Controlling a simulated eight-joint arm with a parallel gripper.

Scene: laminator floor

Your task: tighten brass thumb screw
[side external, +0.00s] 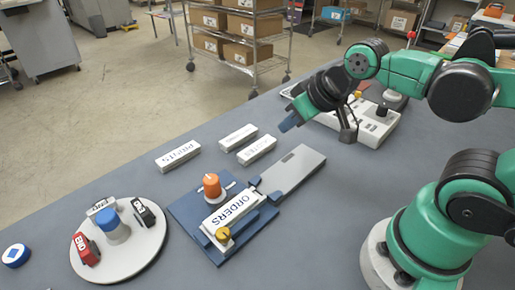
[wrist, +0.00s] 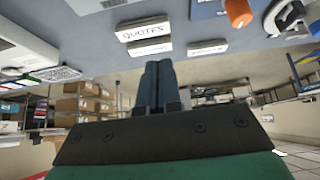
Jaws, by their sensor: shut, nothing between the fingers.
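The brass thumb screw (side external: 222,234) is a small yellow knob at the near end of the white ORDERS block (side external: 236,205). The block lies on a blue fixture (side external: 188,212), with an orange knob (side external: 212,182) beside it. How tight the screw is cannot be told. My gripper (side external: 288,124) is in the air, up and to the right of the fixture, well apart from the screw. In the wrist view its two dark blue fingers (wrist: 158,75) are together and empty. The orange knob (wrist: 238,12) shows at that view's top edge; the brass screw is not visible there.
Several white label blocks (side external: 177,155) lie behind the fixture; one reads QUOTES (wrist: 143,27). A grey plate (side external: 292,170) extends right of the fixture. A round turntable (side external: 145,250) with stamps stands at left. A white device (side external: 368,124) sits behind my arm. Bare grey table lies in front.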

